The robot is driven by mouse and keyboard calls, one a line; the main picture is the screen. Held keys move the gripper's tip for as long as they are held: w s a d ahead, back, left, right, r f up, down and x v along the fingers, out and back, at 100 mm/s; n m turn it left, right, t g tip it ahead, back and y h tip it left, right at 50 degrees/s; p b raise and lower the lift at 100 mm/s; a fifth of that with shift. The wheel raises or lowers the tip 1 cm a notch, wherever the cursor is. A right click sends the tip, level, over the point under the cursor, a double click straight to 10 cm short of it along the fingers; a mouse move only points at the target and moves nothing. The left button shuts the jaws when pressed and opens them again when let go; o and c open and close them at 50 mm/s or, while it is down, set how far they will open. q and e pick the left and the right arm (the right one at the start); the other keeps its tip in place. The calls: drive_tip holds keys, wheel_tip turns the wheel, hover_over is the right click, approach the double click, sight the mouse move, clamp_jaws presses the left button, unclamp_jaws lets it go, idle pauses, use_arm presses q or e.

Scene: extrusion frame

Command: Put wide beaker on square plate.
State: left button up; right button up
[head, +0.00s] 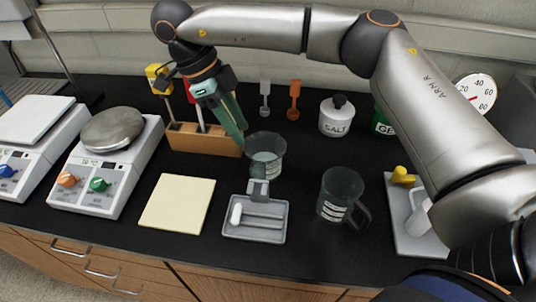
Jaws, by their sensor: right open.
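The wide beaker (267,158), clear and greenish, stands upright near the middle of the black bench, behind the small grey tray. The square plate (177,203) is a flat, pale cream square lying on the bench to the left of the beaker, with nothing on it. My right gripper (239,137) has green fingers and reaches down from the upper left, with its tips at the beaker's left rim. It is open; whether a finger touches the glass is not clear. My left gripper is not in view.
The grey tray (230,230) holds a white piece. A dark mug-like jug (341,192) stands to its right. A wooden rack (200,141) is behind the plate, and a scale (130,170) stands left. The salt jar (337,118) is behind right.

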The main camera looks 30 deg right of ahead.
hover_over(263, 166)
drive_tip(key=w+a, duration=0.2)
wheel_tip(263, 166, down, 5)
drive_tip(key=shift+f, duration=0.2)
drive_tip(key=b+x, duration=0.4)
drive_tip(key=x, duration=0.2)
drive_tip(key=shift+s+d+f, duration=0.1)
drive_tip(key=shift+s+f, duration=0.1)
drive_tip(key=shift+f, duration=0.15)
drive_tip(key=shift+r, duration=0.1)
clamp_jaws()
